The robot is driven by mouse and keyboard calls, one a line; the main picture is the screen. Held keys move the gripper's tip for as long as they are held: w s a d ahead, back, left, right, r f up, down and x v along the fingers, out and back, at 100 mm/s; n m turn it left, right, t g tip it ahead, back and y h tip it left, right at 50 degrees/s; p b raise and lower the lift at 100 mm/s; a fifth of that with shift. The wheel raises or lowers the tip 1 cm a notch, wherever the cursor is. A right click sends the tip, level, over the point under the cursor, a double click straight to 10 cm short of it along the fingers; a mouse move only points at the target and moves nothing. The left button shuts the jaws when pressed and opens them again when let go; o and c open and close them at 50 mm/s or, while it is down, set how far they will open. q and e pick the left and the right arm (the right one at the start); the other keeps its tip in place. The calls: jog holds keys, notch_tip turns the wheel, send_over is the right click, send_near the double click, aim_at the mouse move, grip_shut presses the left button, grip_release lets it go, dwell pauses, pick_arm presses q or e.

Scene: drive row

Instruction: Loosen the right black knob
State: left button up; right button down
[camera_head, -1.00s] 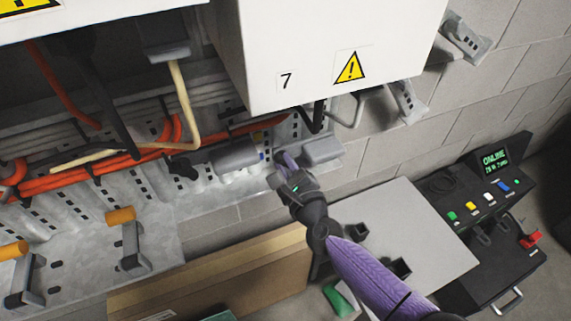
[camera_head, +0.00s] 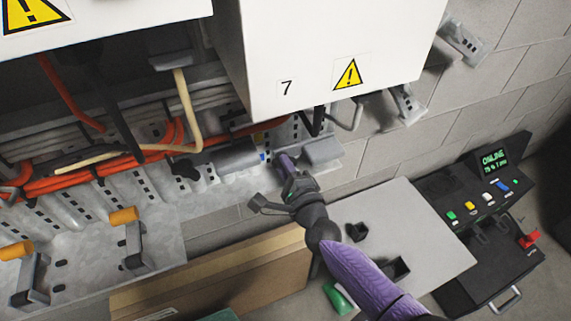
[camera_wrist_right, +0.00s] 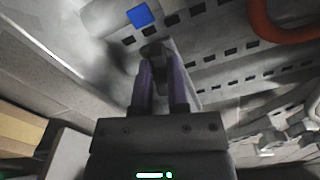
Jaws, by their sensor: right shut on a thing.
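My right gripper (camera_head: 283,160) reaches up from the lower right to the metal rail under the cabinet marked 7. In the right wrist view its two purple fingers (camera_wrist_right: 160,90) are closed around a small dark knob (camera_wrist_right: 156,52), which sits against the slotted grey metal. In the head view the knob is hidden by the fingers and the wrist. My left gripper is in neither view.
White cabinet 7 (camera_head: 330,50) overhangs the gripper. A grey block (camera_head: 321,151) is just right of the fingers and another (camera_head: 237,157) is to the left. Orange cables (camera_head: 80,180) run along the rail. A grey panel (camera_head: 400,225) and a black console (camera_head: 480,190) lie lower right.

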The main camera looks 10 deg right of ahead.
jog(key=n+p, duration=0.1)
jog(key=n, duration=0.5)
jog(key=shift+f, duration=0.15)
jog(key=n, duration=0.4)
jog(key=shift+f+n+p, duration=0.15)
jog(key=shift+n+p, duration=0.2)
jog(key=shift+n, duration=0.05)
jog(key=shift+d+n, duration=0.1)
jog(key=shift+n, duration=1.1)
jog(key=shift+f+n, duration=0.1)
jog(key=shift+n, duration=0.2)
jog(key=c, duration=0.6)
grip_release()
